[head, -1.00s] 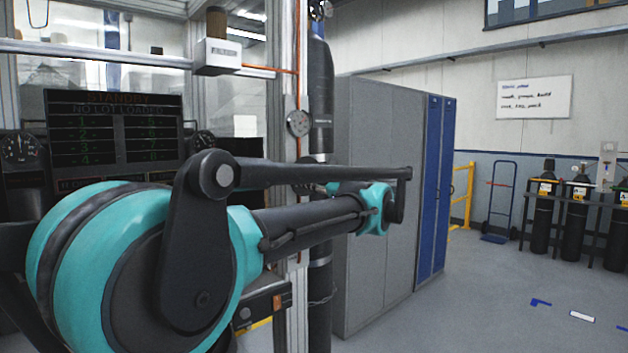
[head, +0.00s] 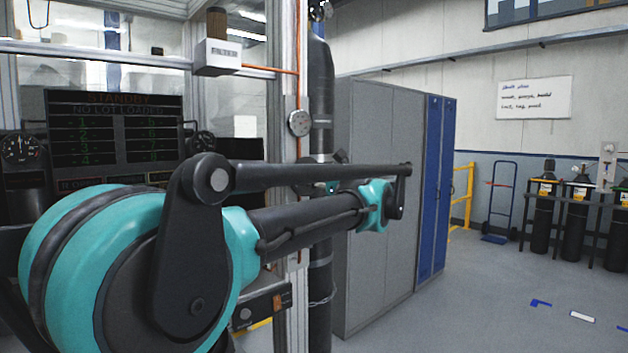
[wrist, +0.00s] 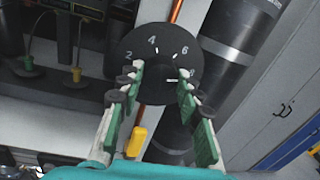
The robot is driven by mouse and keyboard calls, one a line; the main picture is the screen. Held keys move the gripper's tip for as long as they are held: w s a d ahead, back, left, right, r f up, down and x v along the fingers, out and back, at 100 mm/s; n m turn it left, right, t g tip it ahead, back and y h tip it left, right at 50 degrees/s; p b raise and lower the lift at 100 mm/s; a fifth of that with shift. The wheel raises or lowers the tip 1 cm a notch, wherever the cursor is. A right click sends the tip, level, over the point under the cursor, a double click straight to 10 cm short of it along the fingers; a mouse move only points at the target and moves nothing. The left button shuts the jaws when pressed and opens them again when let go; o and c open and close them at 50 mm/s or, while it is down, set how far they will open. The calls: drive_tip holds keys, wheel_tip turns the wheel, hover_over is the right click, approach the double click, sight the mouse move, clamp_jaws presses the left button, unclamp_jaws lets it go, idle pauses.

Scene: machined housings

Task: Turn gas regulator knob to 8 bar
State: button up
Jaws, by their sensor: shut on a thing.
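In the wrist view, the regulator's round black dial plate (wrist: 128,55) carries white numbers. I read 2, 4 and 6 from left to upper right, and part of a mark shows by the right finger. My gripper (wrist: 161,79) has its green-padded fingers on either side of the dark knob (wrist: 159,76) at the dial's middle, shut on it. The exact pointer reading is hard to tell. In the head view, my arm hides the knob and most of the gripper.
A tall dark gas cylinder (head: 320,100) stands beside the dial, with an orange hose (head: 297,85) nearby. A round grey gauge (head: 299,123) is on the post above my arm. Grey and blue cabinets (head: 365,220) stand to the right.

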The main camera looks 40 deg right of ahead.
drive_tip(key=shift+f, duration=0.1)
drive_tip(key=o, duration=1.2)
drive_tip(key=shift+c, duration=0.2)
drive_tip(key=s, duration=1.2)
drive_tip(key=w+a+f+n+g+y, duration=0.2)
drive_tip(key=w+a+f+n+g, duration=0.25)
drive_tip(key=f, duration=0.45)
drive_tip(key=w+a+f+n+g+y, duration=0.1)
drive_tip(key=w+a+f+n, duration=0.3)
drive_tip(key=a+f, duration=0.45)
drive_tip(key=w+a+f+n+g+y, duration=0.25)
drive_tip(key=a+f+n, duration=0.35)
drive_tip(key=f, duration=0.4)
drive_tip(key=s+a+f+n+g+h, duration=0.2)
drive_tip(key=s+a+f+n+g, duration=0.1)
drive_tip(key=a+f+n, duration=0.4)
drive_tip(key=s+a+f+n+g+h, duration=0.3)
drive_tip(key=s+a+f+n, duration=0.2)
drive_tip(key=f+n, duration=0.8)
wheel_tip(320, 180, down, 2)
drive_tip(key=shift+s+a+f, duration=0.2)
drive_tip(key=shift+s+a, duration=0.15)
drive_tip(key=shift+a, duration=0.5)
